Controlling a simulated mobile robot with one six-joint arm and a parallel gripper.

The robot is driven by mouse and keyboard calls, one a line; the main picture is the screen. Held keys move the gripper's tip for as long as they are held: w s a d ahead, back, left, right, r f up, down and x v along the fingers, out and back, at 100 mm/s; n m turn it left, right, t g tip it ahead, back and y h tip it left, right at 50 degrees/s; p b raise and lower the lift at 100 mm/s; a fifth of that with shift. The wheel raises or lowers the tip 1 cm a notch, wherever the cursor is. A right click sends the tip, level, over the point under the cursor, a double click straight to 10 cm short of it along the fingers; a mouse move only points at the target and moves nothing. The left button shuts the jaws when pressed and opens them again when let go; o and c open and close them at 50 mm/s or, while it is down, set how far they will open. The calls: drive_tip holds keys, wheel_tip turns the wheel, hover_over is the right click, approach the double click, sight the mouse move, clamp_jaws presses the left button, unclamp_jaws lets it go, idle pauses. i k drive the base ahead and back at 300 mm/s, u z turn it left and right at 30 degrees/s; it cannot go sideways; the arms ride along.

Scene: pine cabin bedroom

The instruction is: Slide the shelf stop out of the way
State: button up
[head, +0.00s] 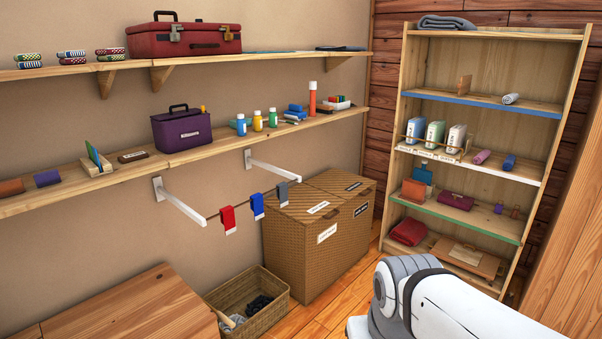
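A tall open bookcase (574,92) stands at the right against the plank wall. A small upright wooden piece (464,85) stands on its blue-edged shelf (520,106); it could be the shelf stop, but I cannot tell for sure. My gripper is out of view; only a white and grey part of my arm shows at the bottom right.
A white roll (510,99) lies right of the wooden piece. Some plank floor (340,305) is clear.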

sight(464, 87)
drive_tip(key=z, duration=0.2)
drive_tip(key=i, duration=2.05)
drive_tip(key=z, duration=0.7)
drive_tip(key=i, duration=1.65)
drive_tip(key=z, duration=0.45)
drive_tip(key=i, duration=0.65)
drive_tip(key=z, duration=0.25)
